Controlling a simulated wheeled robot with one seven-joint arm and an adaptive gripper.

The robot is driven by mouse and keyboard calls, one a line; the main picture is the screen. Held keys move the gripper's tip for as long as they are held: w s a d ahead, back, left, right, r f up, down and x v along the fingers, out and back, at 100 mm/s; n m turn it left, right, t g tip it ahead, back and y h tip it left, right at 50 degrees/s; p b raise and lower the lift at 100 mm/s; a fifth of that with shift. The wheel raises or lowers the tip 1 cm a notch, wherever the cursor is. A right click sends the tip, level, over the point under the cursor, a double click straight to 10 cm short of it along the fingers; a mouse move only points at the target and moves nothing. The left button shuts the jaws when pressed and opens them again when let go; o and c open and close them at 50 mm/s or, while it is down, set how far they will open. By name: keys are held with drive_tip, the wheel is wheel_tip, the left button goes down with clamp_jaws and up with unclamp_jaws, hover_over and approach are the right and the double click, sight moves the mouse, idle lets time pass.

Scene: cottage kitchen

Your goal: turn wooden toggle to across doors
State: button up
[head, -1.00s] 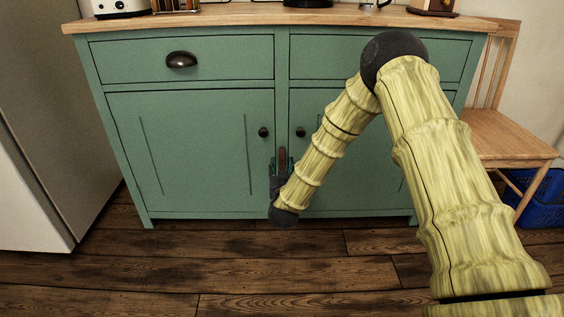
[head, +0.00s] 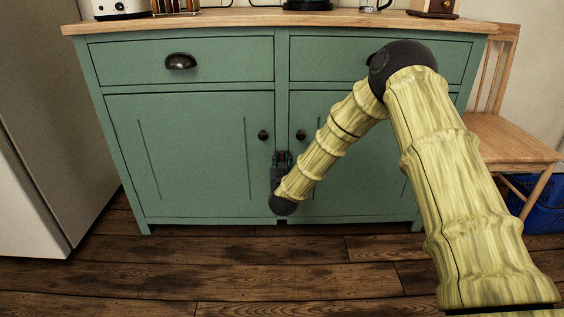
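The green cabinet has a left door (head: 185,150) and a right door (head: 345,170), both closed, with a narrow post between them. The wooden toggle (head: 283,156) is on this post, below the door knobs. Only a small reddish-brown bit of it shows, between my fingers, so its angle cannot be told. My gripper (head: 283,157) points up at the toggle, with a fingertip on either side of it. Whether the fingers touch or grip it is too small to tell.
Dark round knobs stand close above my gripper, on the left door (head: 263,135) and the right door (head: 301,135). A fridge (head: 45,130) is at the left. A wooden chair (head: 500,145) and a blue crate (head: 545,210) are at the right. The floor in front is clear.

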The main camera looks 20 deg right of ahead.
clamp_jaws()
drive_tip(key=shift+d+r+m+p, duration=0.1)
drive_tip(key=shift+d+m+p, duration=0.15)
drive_tip(key=shift+m+p, duration=0.7)
drive_tip(key=f+m+p, duration=0.1)
drive_tip(key=m, duration=0.4)
drive_tip(key=d+m+p, duration=0.1)
drive_tip(key=m+p, duration=0.1)
drive_tip(key=m, duration=0.3)
drive_tip(key=d+f+m+p, duration=0.1)
drive_tip(key=m+p, duration=0.1)
drive_tip(key=m, duration=0.3)
drive_tip(key=shift+s+f, duration=0.35)
drive_tip(key=shift+m, duration=0.25)
